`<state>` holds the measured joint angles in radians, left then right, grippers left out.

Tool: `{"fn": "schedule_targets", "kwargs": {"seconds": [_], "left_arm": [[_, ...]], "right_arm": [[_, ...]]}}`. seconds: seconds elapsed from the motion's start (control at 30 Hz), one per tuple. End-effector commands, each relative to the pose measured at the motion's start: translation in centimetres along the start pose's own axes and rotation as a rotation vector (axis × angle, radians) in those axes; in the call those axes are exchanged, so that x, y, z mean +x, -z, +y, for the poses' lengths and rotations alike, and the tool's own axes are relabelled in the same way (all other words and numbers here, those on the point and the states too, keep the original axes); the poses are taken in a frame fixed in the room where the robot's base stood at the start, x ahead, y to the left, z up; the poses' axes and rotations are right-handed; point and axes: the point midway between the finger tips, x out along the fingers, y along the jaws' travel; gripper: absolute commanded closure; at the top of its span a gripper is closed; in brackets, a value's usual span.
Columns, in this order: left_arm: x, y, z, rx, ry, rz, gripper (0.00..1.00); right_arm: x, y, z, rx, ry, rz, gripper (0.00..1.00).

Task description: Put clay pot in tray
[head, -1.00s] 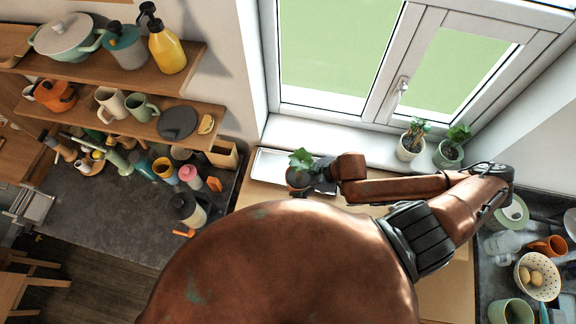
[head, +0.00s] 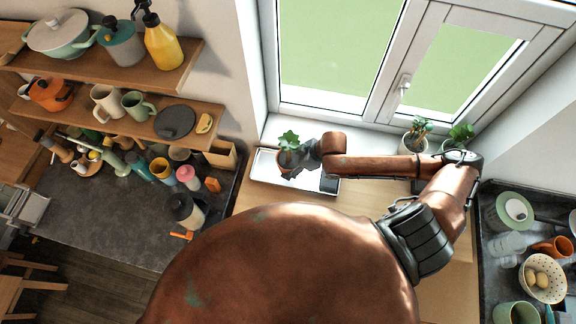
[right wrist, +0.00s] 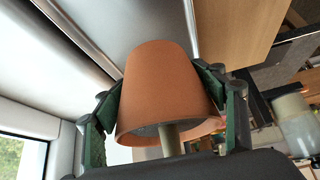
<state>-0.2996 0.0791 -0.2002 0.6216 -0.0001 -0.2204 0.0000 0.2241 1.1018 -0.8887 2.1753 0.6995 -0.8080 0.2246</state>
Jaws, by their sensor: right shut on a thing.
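The clay pot (head: 287,158) is small, terracotta, with a green leafy plant in it. My right gripper (head: 298,156) is shut on the pot, with a finger on each side, and holds it over the left part of the tray. In the right wrist view, the pot (right wrist: 165,88) sits between the dark green finger pads (right wrist: 165,100). The tray (head: 263,172) is a shallow, pale metallic rectangle by the windowsill; my arm hides part of it. Whether the pot touches the tray cannot be told. My left gripper is not in view.
Two potted plants (head: 416,136) (head: 459,138) stand on the sill to the right, close behind my right arm. The window (head: 395,75) is behind the tray. Bottles and cups (head: 162,170) crowd the dark counter at left. Bare wood lies in front of the tray.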

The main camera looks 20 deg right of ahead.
Motion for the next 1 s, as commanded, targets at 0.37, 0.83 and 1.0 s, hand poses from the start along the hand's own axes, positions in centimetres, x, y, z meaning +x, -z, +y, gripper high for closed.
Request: {"fn": "schedule_targets", "kwargs": {"seconds": [0.37, 0.83, 1.0], "left_arm": [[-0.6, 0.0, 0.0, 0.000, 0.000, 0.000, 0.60], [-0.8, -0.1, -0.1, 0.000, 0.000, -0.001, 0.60], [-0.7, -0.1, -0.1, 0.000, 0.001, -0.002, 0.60]], "right_arm": [[3.3, -0.7, 1.6, 0.001, 0.000, 0.001, 0.69], [5.1, -1.9, 1.6, -0.003, -0.001, 0.003, 0.69], [5.3, -2.1, 1.6, -0.002, 0.000, 0.000, 0.33]]}}
